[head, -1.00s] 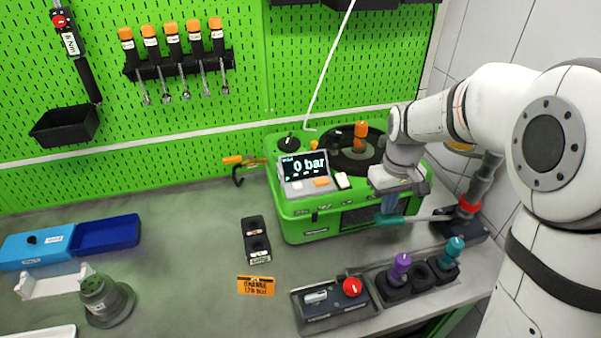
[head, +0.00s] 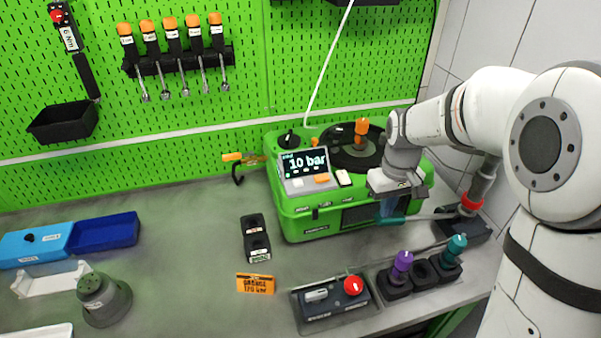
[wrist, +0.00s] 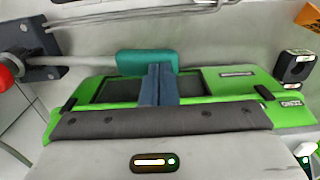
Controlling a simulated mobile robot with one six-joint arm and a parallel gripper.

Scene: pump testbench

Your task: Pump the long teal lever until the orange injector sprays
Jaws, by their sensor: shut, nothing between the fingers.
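The teal lever handle (head: 391,219) is at the front of the green pump tester (head: 310,229), low over the bench. Its grey rod runs right to a dark base with a red collar. The handle also shows in the wrist view (wrist: 125,62). My gripper (head: 388,212) is shut and empty, its blue-grey fingers pointing down. The orange injector (head: 361,130) stands upright on the tester's round black top; no spray shows. The display (head: 305,163) reads 10 bar.
A box with a red button (head: 353,285) and a holder with purple (head: 402,262) and teal-topped (head: 456,246) parts stand in front of the lever. An orange sign (head: 255,284) and a black two-hole block (head: 256,240) are left.

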